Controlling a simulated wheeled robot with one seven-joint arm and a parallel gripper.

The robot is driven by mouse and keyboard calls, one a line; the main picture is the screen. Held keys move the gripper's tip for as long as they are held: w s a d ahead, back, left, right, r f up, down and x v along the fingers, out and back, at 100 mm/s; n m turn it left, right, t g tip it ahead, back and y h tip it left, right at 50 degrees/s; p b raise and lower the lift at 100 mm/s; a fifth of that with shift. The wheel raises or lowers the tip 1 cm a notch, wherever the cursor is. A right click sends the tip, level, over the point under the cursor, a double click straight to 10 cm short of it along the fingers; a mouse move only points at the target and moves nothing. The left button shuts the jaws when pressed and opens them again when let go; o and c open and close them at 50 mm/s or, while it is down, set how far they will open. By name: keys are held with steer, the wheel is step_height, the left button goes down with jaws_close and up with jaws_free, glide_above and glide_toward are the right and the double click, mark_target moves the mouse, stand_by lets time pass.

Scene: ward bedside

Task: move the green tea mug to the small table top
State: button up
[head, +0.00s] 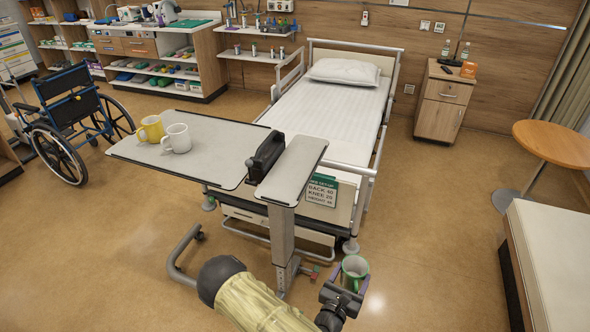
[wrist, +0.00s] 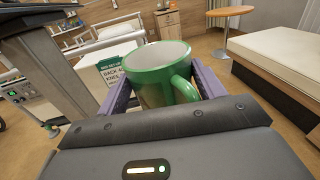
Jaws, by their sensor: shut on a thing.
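The green mug (head: 355,270) with a pale inside is held in my gripper (head: 346,294) at the bottom of the head view, upright and clear of the overbed table. In the wrist view the green mug (wrist: 160,75) sits between the two fingers of my gripper (wrist: 165,90), its handle toward the camera and to the right. The small table top may be the round wooden table (head: 556,143) at the right of the head view; it also shows in the wrist view (wrist: 229,11). Its top is bare.
The overbed table (head: 200,143) bears a yellow mug (head: 151,129), a white mug (head: 177,138) and a black object (head: 266,157). A hospital bed (head: 330,110) stands behind it. A white-topped bench (head: 555,250) is at the right. A bedside cabinet (head: 442,105) stands at the wall. Open floor lies between.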

step_height(320, 180, down, 2)
steer(key=shift+f+b, duration=0.15)
steer(key=shift+b, duration=0.65)
steer(key=shift+r, duration=0.2)
